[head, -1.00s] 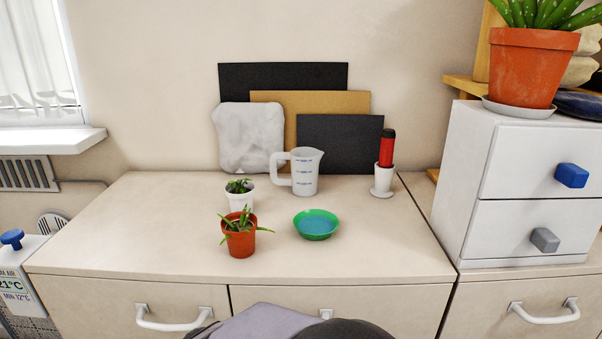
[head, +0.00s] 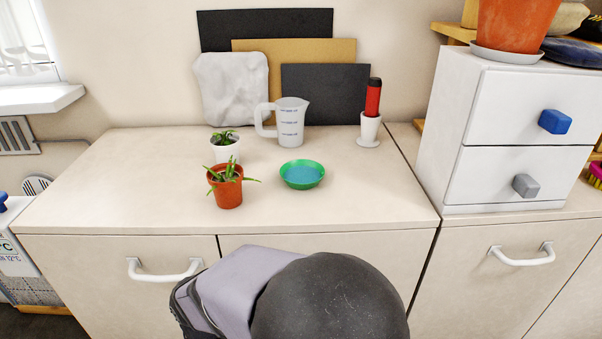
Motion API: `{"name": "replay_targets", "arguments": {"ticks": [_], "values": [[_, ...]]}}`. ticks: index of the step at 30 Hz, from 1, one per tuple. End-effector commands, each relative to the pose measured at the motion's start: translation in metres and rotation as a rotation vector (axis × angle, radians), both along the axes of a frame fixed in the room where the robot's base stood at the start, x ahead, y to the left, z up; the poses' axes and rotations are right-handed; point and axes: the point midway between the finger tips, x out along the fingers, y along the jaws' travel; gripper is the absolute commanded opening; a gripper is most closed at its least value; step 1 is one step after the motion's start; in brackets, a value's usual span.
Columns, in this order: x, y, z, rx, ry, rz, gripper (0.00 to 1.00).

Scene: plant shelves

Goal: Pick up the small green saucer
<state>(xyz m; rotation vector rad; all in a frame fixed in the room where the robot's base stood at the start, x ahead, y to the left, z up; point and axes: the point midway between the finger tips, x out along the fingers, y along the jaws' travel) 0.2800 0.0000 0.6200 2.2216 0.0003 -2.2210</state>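The small green saucer (head: 302,183) sits on the beige cabinet top (head: 120,191), right of the terracotta pot, in the head view. Its inside looks blue, like water or a blue base; I cannot tell which. Nothing stands on it. Part of my own arm shows at the bottom centre, in front of the cabinet and well short of the saucer. My gripper itself is not in view.
A terracotta pot with a plant (head: 228,191) and a white pot (head: 225,151) stand left of the saucer. A measuring jug (head: 291,122) and a white pot holding a red-handled object (head: 370,130) stand behind. A white drawer unit (head: 452,128) is at the right. The front right top is clear.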

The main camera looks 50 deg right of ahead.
Motion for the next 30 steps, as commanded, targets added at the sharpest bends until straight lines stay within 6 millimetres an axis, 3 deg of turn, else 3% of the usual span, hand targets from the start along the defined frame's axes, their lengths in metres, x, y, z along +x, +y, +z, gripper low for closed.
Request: {"name": "replay_targets", "arguments": {"ticks": [11, 18, 26, 30], "values": [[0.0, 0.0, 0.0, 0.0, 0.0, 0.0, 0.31], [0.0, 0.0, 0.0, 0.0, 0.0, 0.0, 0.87], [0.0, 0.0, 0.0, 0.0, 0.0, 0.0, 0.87], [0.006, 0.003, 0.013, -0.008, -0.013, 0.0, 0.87]]}}
